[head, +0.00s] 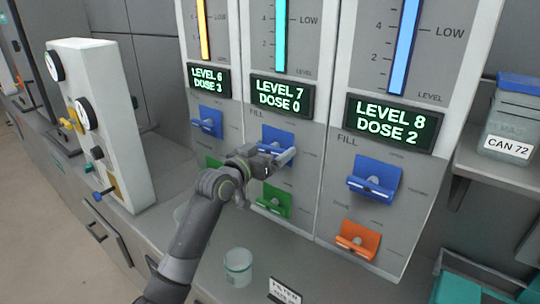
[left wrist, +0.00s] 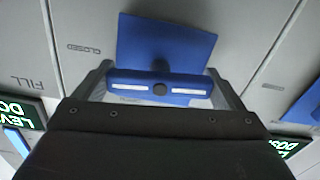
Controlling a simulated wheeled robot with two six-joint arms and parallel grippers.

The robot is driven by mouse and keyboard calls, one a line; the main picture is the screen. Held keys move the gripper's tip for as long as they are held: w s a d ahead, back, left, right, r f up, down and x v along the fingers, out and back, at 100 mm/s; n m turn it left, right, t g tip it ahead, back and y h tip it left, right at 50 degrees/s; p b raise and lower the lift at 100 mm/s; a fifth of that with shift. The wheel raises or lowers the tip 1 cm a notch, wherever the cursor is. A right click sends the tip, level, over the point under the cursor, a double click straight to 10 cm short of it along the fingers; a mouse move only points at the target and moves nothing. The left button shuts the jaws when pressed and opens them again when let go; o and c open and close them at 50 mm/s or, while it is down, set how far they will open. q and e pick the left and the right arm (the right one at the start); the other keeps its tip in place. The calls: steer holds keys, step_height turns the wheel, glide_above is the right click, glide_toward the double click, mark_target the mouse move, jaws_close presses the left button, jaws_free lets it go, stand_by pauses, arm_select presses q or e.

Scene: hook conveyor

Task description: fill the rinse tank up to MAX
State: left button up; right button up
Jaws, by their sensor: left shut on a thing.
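Three tank panels stand side by side, each with a level gauge, a display and a blue fill lever. The middle display (head: 278,93) reads LEVEL 7, DOSE 0, beside a teal gauge bar (head: 281,35). My left gripper (head: 284,160) is at the middle blue fill lever (head: 278,138). In the left wrist view the fingers straddle the lever's blue handle (left wrist: 190,90), shut on its ends. A green lever (head: 272,200) sits below. No name telling which tank is the rinse tank is readable. My right gripper is out of view.
The right panel has a blue lever (head: 374,179) and an orange lever (head: 358,240). A cup (head: 238,268) stands below. A CAN 72 container (head: 512,115) is on the right shelf.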

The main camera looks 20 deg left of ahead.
arm_select(q)
steer(key=shift+f+m, duration=0.1)
steer(key=shift+m, duration=0.4)
steer(key=o, duration=0.7)
steer(key=shift+s, duration=0.1)
steer(key=b+v, duration=0.1)
steer(key=v, duration=1.6)
steer(key=shift+b, duration=0.35)
steer(key=shift+s+a, duration=0.1)
